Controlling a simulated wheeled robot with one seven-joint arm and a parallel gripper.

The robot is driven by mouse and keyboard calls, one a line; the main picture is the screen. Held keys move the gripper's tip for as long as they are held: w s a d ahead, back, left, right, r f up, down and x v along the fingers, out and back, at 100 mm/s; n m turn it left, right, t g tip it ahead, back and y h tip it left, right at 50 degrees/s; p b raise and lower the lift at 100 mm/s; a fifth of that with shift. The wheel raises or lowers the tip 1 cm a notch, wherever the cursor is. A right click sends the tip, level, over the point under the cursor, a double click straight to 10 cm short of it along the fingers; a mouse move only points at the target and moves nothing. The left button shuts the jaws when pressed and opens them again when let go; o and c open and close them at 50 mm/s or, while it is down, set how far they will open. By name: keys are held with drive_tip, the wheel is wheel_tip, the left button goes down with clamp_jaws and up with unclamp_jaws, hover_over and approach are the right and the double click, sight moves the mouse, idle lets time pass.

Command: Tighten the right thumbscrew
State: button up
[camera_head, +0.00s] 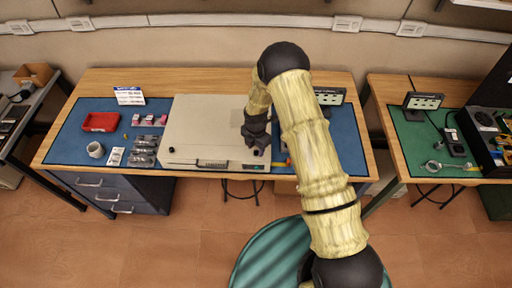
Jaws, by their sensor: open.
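A beige flat computer case (205,115) lies on the blue mat of the wooden workbench, with its front edge facing me. My gripper (257,148) is dark and open, and hangs over the case's front right corner. It appears to be pointing down at that corner. The right thumbscrew is too small to make out, or is hidden by my gripper and wrist. A small dark spot (171,150) near the case's front left edge may be the left thumbscrew. I cannot tell whether my gripper touches anything.
Left of the case are a red tray (101,122), a grey mug (95,150) and several small parts. A second bench with a green mat (408,140) and an open dark case (489,122) stands right.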

drive_tip(key=shift+f, duration=0.75)
clamp_jaws()
